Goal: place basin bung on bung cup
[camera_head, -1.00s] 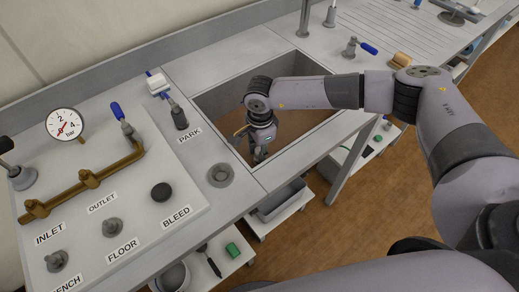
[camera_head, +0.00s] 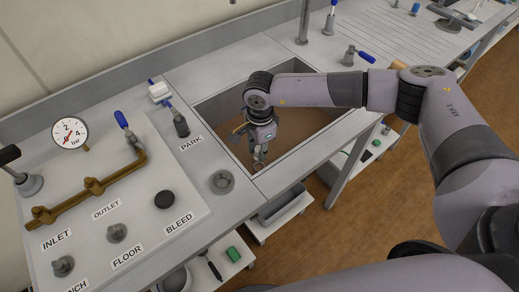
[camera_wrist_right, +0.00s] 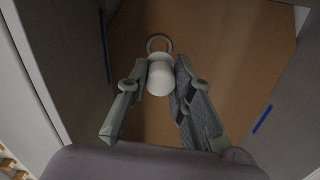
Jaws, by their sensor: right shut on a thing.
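My right gripper (camera_head: 260,160) reaches down into the sink basin (camera_head: 222,98). In the right wrist view, its fingers (camera_wrist_right: 158,92) are shut on a pale, rounded piece, which I take to be the basin bung (camera_wrist_right: 159,72). In the head view the bung is mostly hidden by the gripper. A grey ring (camera_wrist_right: 158,40) shows just beyond the bung; I cannot tell whether they touch. A round grey cup with a dark centre, likely the bung cup (camera_head: 222,182), is set in the counter left of the basin. My left gripper is not in view.
The valve panel (camera_head: 189,219) with a brass pipe, gauge and knobs lies left of the cup. A dark handled tool (camera_head: 180,125) stands by the PARK label. The basin's front rim (camera_head: 300,160) lies beside my wrist. Shelves are below.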

